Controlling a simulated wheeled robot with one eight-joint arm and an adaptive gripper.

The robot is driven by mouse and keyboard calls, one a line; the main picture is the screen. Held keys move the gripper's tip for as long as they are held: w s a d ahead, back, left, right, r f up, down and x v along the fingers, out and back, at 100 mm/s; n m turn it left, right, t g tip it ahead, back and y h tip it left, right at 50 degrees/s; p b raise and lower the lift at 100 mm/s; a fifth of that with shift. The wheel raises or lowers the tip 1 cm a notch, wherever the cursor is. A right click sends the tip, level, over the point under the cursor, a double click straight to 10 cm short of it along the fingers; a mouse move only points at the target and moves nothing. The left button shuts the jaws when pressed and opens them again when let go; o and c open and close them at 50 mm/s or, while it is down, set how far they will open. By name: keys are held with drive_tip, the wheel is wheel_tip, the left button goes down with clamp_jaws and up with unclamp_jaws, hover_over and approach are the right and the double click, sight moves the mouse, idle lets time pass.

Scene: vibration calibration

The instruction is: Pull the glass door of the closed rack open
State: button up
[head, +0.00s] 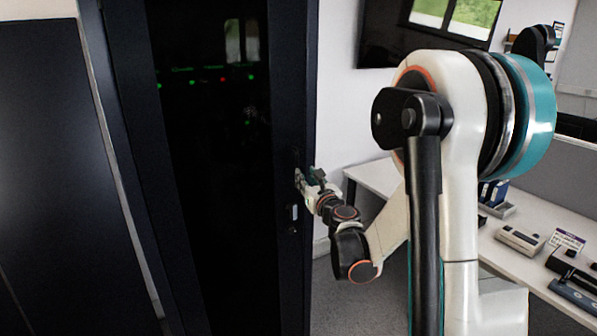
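The closed rack's dark glass door (212,180) fills the middle left of the head view, with small green and red lights showing through the glass. Its black frame (290,90) runs down the right side. A small light-coloured handle or latch piece (294,212) sits on that frame. My gripper (300,181) is at the frame's right side, slightly above this piece. It is small and partly hidden, so I cannot tell whether it touches or grips anything on the door. The door looks shut.
A white table (520,250) with several devices stands at the right. A wall screen (425,25) hangs behind my arm. A dark cabinet panel (45,170) stands at the far left. Some grey floor (345,305) shows between the rack and table.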

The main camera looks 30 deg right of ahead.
drive_tip(key=w+d+b, duration=0.1)
drive_tip(key=w, duration=0.6)
drive_tip(key=shift+w+d, duration=0.15)
drive_tip(key=shift+w, duration=0.2)
clamp_jaws()
